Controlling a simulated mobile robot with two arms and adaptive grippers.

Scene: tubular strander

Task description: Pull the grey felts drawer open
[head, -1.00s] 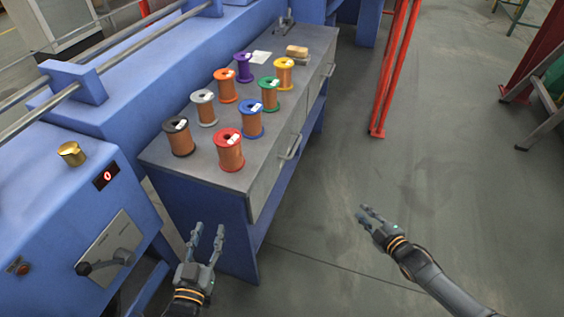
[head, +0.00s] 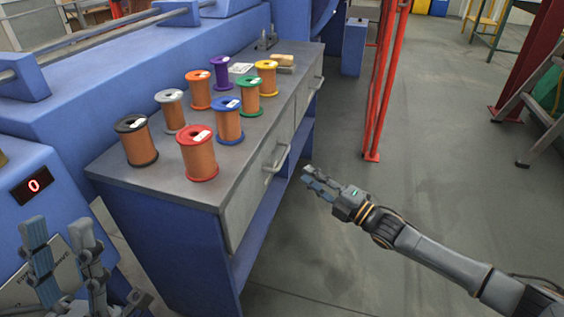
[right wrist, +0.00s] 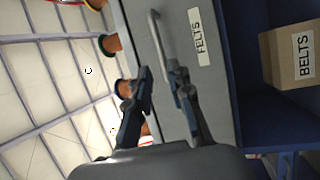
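The grey drawer front (head: 256,182) is in the blue bench's side and looks closed. Its bar handle (head: 277,158) also shows in the right wrist view (right wrist: 160,38), beside a white label (right wrist: 199,37) that seems to read FELTS. My right gripper (head: 309,182) is open and empty, a little right of and below the handle in the head view. In the right wrist view its two fingers (right wrist: 158,86) are apart, with the handle just beyond their tips. My left gripper (head: 60,236) is open and empty at the lower left, before the blue machine.
Several wire spools (head: 197,153) stand on the bench top (head: 120,172). A second drawer handle (head: 318,83) is farther back. A cardboard box marked BELTS (right wrist: 290,55) sits below the drawer. Red posts (head: 378,110) stand to the right; the floor (head: 430,180) between is clear.

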